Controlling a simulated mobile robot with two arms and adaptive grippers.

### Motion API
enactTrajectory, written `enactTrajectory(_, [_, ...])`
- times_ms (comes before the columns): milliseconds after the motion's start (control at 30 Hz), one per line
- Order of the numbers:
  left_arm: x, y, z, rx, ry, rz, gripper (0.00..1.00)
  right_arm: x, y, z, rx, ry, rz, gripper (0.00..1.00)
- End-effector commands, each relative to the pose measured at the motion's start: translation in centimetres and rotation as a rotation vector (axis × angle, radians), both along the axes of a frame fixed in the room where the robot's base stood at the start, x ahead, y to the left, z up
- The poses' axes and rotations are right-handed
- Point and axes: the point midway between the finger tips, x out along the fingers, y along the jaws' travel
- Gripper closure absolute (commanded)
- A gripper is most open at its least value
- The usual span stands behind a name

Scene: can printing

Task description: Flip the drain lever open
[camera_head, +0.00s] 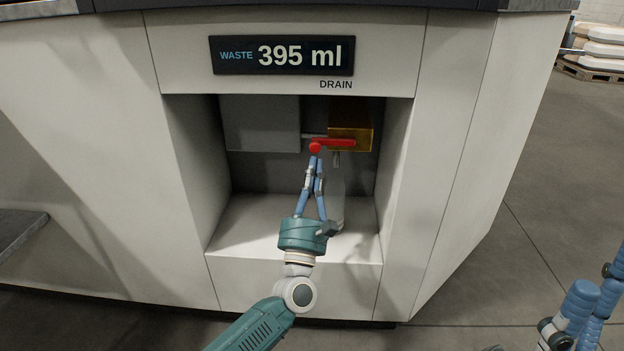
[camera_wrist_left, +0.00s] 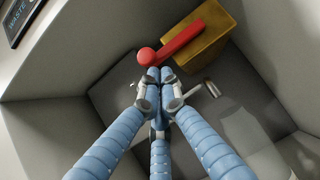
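The red drain lever (camera_head: 335,142) lies roughly level across the front of a brass valve block (camera_head: 351,118), under the DRAIN label. Its round knob (camera_wrist_left: 147,56) is at the left end. My left gripper (camera_head: 316,157) is in the recess with its fingertips just below the knob. In the left wrist view the fingertips (camera_wrist_left: 160,72) are together, at or very near the knob; I cannot tell if they touch it. Nothing shows between them. My right gripper (camera_head: 575,315) shows only in part at the lower right, away from the cabinet.
The recess has side walls and a pale floor (camera_head: 245,225). A grey box (camera_head: 262,124) sits left of the valve. A clear container (camera_head: 336,195) stands under the spout, partly behind my gripper. The display (camera_head: 282,55) above reads WASTE 395 ml.

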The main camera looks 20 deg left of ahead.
Motion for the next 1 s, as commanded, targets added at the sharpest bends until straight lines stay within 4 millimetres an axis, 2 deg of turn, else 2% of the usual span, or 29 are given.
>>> enactTrajectory(1000, [-0.1, 0.4, 0.7, 0.078, 0.022, 0.001, 1.00, -0.1, 0.0, 1.2, 0.001, -0.003, -0.001, 0.16])
